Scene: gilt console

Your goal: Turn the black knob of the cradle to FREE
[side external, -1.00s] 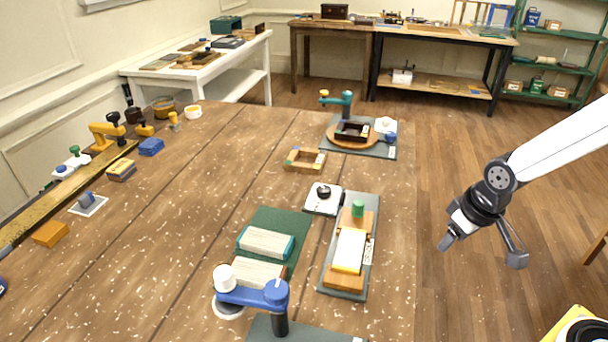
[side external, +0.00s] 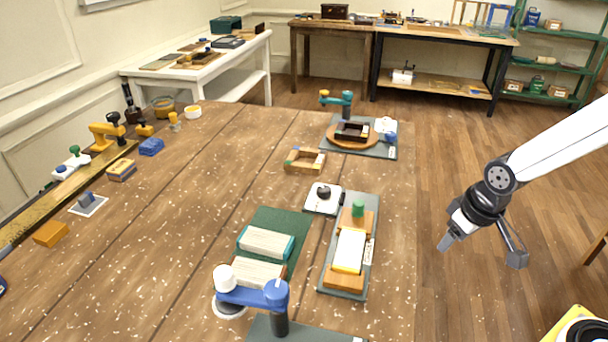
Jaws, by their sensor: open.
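A round black knob (side external: 323,191) sits on a small white plate (side external: 312,207) in the middle right of the wooden table. The plate is beside a long wooden cradle (side external: 343,281) on a grey base, which holds a pale yellow-edged block (side external: 349,250) and has a green knob (side external: 358,208) at its far end. The knob's setting and any FREE lettering are too small to read. My gripper (side external: 482,250) is open and empty, its two fingers spread, off the table's right edge and well to the right of the cradle and knob.
A blue arm-like fixture (side external: 252,295) stands at the near edge. A wooden frame (side external: 305,160) and a turntable with a teal post (side external: 347,104) lie farther back.

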